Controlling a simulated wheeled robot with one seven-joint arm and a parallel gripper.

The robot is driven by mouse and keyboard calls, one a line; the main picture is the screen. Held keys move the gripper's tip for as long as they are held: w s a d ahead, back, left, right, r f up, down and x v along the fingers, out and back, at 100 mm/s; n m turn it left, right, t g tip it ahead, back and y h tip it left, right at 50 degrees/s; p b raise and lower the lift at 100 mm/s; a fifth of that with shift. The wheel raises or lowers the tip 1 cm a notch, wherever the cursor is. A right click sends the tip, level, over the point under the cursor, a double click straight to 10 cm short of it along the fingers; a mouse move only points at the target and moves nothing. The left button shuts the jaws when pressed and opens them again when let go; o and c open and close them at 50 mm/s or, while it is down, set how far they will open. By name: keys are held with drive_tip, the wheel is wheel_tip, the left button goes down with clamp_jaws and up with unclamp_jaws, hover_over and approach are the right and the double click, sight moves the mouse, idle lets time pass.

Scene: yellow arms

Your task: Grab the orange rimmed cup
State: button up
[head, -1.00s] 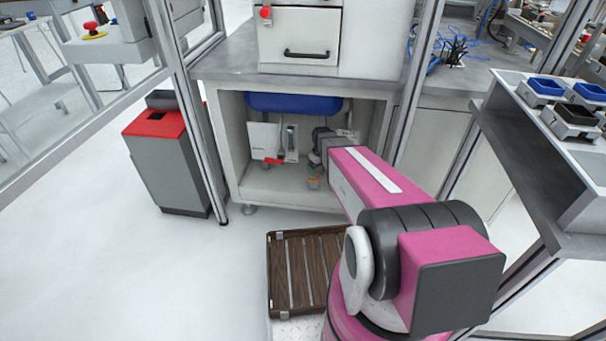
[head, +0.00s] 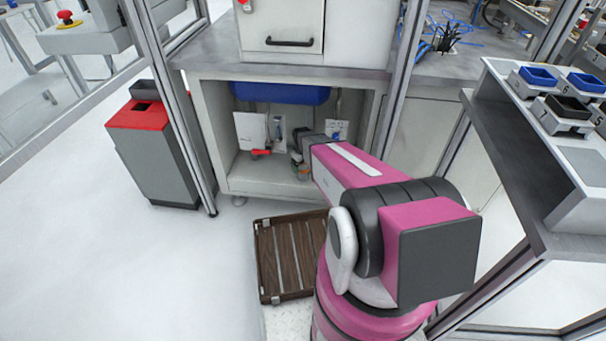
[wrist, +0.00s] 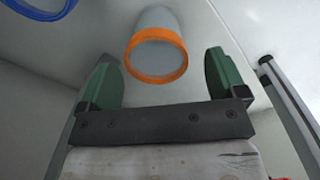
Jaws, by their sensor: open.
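In the wrist view, the orange rimmed cup (wrist: 156,55) is a pale grey cup with a bright orange rim facing the camera. It appears between and just beyond the two green fingers of my gripper (wrist: 162,72), with a gap on each side. My gripper is open and empty. In the head view, my magenta arm reaches into the open cabinet under the counter, and its end (head: 303,143) is dark and partly hidden. Small orange spots show just below it, too small to identify surely.
A blue basin (head: 280,92) hangs above. White panels (head: 250,131) stand inside on the left. A blue ring-shaped rim (wrist: 38,8) is at the wrist view's upper left. A brown slatted case (head: 290,258) lies below.

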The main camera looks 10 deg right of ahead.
sight(303, 169)
drive_tip(key=f, duration=0.4)
drive_tip(key=shift+w+d+f, duration=0.1)
drive_tip(key=shift+d, duration=0.1)
drive_tip(key=c, duration=1)
drive_tip(key=shift+r, duration=0.2)
